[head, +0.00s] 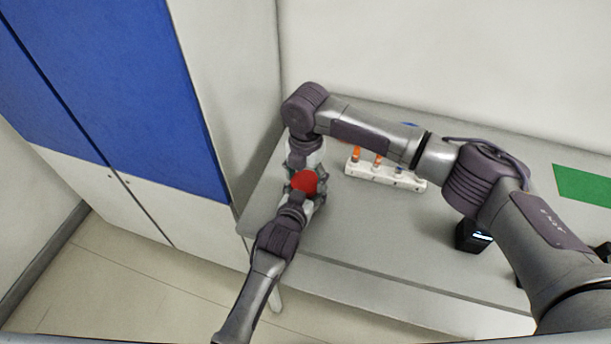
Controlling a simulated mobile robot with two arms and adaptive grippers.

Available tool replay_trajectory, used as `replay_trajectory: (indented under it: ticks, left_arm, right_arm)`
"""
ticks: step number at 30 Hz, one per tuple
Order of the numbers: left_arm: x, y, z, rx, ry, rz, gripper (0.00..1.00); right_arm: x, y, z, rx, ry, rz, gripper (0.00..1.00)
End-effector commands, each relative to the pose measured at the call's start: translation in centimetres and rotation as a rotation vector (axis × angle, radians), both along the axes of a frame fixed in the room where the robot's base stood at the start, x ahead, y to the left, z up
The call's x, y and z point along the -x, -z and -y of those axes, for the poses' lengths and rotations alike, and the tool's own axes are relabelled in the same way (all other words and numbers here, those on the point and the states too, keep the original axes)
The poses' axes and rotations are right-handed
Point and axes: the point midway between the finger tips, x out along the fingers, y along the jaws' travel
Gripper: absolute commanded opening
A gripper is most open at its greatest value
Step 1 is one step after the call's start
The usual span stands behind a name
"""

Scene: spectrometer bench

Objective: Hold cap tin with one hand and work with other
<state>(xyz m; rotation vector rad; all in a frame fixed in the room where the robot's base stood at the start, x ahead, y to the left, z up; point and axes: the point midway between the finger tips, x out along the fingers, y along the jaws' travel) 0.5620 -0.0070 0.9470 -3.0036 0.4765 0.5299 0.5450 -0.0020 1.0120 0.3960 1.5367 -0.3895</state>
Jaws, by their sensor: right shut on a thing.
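A round red thing, which looks like the cap tin (305,182), is at the left end of the grey bench, where my two arms meet. My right gripper (303,170) reaches down to it from above and behind, and is shut on it. Its fingers are mostly hidden. My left gripper (314,196) comes up from the front and is close against the tin's near side. Its fingertips are too small and covered to show whether they are open or shut.
A white rack (378,171) with several orange-topped vials stands right of the grippers, under my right forearm. A small black device (472,236) with a lit display and a green mat (583,186) are farther right. A blue-and-white cabinet (120,90) stands left. The bench front is clear.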

Motion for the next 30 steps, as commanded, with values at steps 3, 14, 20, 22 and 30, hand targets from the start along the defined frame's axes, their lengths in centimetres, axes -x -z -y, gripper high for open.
replay_trajectory:
  ticks: [3,14,20,22,30]
  left_arm:
    - [0.05,0.25,-0.14,-0.003,-0.002,-0.005,0.00]
    - [0.04,0.25,-0.17,-0.003,-0.003,-0.005,0.00]
    - [0.03,0.26,-0.19,-0.003,-0.003,-0.005,0.00]
    - [0.03,0.26,-0.18,-0.004,-0.002,-0.005,0.00]
    - [0.05,0.24,-0.14,-0.003,-0.002,-0.005,0.00]
  right_arm:
    - [0.15,0.22,0.07,0.002,0.209,-0.005,0.28]
    - [0.13,0.21,0.13,0.006,0.409,-0.006,0.28]
    - [0.13,0.22,0.15,0.006,0.407,-0.006,0.85]
    - [0.10,0.20,0.13,0.005,0.407,-0.006,0.95]
    - [0.06,0.11,0.06,0.003,0.406,-0.003,0.95]
